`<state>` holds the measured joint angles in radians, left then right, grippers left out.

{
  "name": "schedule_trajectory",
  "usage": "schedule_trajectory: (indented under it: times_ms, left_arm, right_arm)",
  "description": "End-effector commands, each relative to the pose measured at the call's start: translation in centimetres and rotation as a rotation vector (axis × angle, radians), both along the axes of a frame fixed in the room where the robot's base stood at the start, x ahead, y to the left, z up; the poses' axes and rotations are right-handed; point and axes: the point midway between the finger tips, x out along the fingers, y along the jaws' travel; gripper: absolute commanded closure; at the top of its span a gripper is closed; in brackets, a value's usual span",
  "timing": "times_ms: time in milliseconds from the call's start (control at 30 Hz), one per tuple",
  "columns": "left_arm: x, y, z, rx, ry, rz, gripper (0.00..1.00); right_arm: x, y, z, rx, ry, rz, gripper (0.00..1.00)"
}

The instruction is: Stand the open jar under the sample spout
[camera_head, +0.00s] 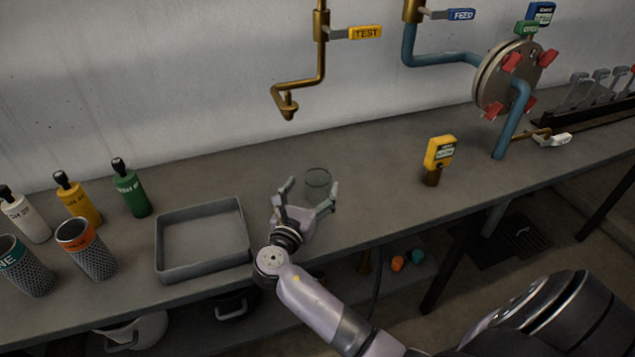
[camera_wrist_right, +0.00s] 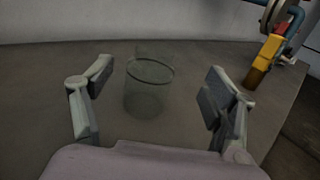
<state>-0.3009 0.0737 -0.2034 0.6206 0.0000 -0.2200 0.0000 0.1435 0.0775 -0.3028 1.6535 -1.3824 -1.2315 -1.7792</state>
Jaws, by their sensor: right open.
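The open glass jar (camera_head: 318,183) is clear and stands upright on the grey bench. It also shows in the right wrist view (camera_wrist_right: 147,92), ahead of and between my open fingers. My right gripper (camera_head: 311,196) is open and empty, with its fingers pointing toward the jar. It also fills the lower part of the right wrist view (camera_wrist_right: 155,98). The brass sample spout (camera_head: 287,104) hangs from the pipe with the yellow TEST handle (camera_head: 364,32), up and left of the jar. Nothing stands directly below it. My left gripper is not in view.
A grey tray (camera_head: 203,274) lies left of my right gripper. Several bottles and perforated cups, one orange-rimmed (camera_head: 86,249), stand at the far left. A yellow meter (camera_head: 438,158) stands to the right, before a flanged blue pipe (camera_head: 511,124). The bench below the spout is clear.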

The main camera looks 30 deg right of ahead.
Motion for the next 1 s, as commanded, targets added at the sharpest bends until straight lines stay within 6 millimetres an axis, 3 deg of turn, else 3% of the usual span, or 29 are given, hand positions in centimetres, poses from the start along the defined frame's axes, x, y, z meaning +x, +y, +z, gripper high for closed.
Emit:
schedule_trajectory:
  times_ms: [600,867,1000]
  left_arm:
    - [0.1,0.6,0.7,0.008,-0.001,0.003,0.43]
    - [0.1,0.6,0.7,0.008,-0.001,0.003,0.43]
    - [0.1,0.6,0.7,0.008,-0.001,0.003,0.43]
  right_arm:
    - [4.7,-4.8,0.2,0.001,-0.001,0.002,0.21]
    - [4.8,-5.0,0.1,0.001,0.0,0.002,0.21]
    - [4.8,-5.0,0.1,0.001,0.0,0.002,0.29]
